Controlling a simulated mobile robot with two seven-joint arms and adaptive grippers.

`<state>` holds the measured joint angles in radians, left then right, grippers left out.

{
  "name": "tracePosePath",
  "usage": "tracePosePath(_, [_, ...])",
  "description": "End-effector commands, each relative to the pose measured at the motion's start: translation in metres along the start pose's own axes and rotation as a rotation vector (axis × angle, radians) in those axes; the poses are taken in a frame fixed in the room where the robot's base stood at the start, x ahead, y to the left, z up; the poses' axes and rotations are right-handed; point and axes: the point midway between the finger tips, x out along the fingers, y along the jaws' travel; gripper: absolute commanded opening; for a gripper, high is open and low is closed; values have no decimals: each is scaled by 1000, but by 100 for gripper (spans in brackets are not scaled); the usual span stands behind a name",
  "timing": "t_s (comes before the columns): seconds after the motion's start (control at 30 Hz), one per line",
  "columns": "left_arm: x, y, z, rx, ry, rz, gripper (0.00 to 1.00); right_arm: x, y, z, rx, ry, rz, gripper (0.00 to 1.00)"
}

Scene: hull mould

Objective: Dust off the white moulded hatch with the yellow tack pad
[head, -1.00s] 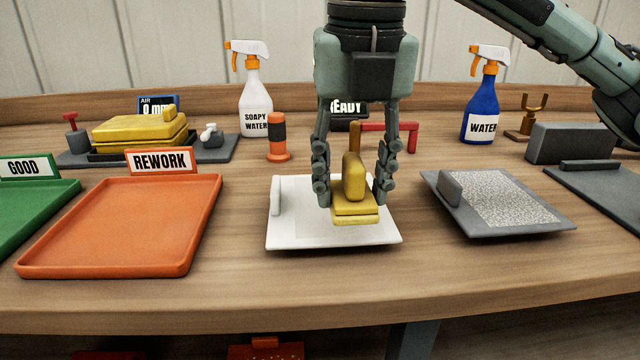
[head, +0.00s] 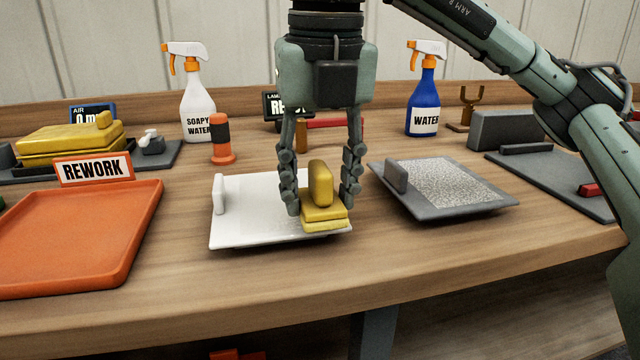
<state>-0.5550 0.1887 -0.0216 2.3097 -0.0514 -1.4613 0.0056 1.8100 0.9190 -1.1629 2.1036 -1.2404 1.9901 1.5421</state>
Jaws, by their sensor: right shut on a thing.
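The white moulded hatch (head: 245,228) lies flat on the bench in the middle of the head view, with an upright white grip (head: 219,194) at its left edge. A faint paler patch shows on its face. My right gripper (head: 320,208) points down over the hatch's right part, shut on the yellow tack pad (head: 322,212). The pad is at the hatch's right front corner and looks to be resting on it; exact contact is hard to tell. The pad hides part of that corner. My left gripper is not in view.
A grey panel (head: 400,203) with a speckled face lies close on the right. The orange REWORK tray (head: 75,275) is on the left. A soapy water bottle (head: 197,110), an orange-black cylinder (head: 221,140) and a blue water bottle (head: 423,110) stand behind. Bare bench lies in front.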

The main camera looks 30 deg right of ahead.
Motion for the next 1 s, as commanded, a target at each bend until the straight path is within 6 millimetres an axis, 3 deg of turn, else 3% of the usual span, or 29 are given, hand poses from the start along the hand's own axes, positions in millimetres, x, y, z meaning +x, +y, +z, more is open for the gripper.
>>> tracePosePath(1.0, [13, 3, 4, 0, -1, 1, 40, 15, 0, -2, 0, -1, 0, 19])
